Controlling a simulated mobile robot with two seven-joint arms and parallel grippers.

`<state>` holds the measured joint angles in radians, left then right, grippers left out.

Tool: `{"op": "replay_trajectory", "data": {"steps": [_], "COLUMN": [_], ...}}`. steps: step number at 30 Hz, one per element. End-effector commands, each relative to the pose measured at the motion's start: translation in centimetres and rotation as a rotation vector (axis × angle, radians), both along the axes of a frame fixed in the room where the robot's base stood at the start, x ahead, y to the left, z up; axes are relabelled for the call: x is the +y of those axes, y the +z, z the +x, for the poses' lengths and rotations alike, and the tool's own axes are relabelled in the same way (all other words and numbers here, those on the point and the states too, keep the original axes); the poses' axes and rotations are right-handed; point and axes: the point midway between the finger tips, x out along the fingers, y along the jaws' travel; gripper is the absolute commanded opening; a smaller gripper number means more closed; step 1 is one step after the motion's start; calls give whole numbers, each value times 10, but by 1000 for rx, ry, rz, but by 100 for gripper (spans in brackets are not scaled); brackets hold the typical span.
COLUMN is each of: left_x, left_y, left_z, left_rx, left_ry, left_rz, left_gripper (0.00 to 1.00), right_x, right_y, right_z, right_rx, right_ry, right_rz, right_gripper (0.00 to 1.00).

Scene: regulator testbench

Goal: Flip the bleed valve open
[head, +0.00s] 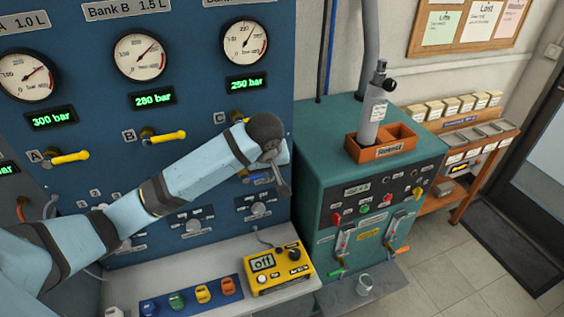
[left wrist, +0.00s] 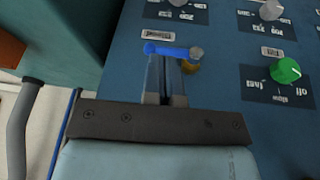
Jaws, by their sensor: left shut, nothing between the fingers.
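The panel's small blue lever (left wrist: 168,50), which I take for the bleed valve, lies crosswise in the left wrist view, with a grey end and a brass fitting (left wrist: 191,67) beside it. In the head view only a bit of blue (head: 260,180) shows past my arm. My left gripper (head: 281,185) is shut and empty, low on the right side of the blue panel. In the left wrist view its closed fingers (left wrist: 166,70) reach up to the lever's edge. I cannot tell whether they touch it. My right gripper is in neither view.
Yellow-handled valves (head: 163,136) sit higher on the panel under the gauges. A green knob (left wrist: 286,70) is near the lever. A yellow meter reading "Off" (head: 277,270) lies on the bench below. A teal cabinet (head: 315,180) stands close to the gripper's right.

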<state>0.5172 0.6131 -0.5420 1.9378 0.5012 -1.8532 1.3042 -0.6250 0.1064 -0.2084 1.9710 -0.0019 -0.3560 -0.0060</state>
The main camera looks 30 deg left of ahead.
Motion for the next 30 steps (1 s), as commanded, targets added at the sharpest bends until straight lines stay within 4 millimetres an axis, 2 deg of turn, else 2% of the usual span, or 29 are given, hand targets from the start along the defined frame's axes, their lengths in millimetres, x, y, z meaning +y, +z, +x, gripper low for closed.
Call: {"op": "replay_trajectory", "data": {"steps": [1,3,6,10,21,27,30], "left_x": [8,16,23,27,28,33,40], "left_y": [17,32,45,52,49,23,12], "left_z": [3,3,3,3,3,8,12], "left_rx": [4,15,25,32,32,34,36], "left_ry": [42,93,143,169,171,172,173], "left_rz": [19,38,55,65,64,62,67], "left_gripper": [0,0,0,0,0,0,0], "right_x": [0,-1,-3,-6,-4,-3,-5], "right_y": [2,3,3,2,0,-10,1], "right_z": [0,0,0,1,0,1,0], "right_rx": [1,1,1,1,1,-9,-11], "right_ry": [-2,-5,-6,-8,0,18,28], "right_rz": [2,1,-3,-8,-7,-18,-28], "right_gripper": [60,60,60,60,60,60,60]}}
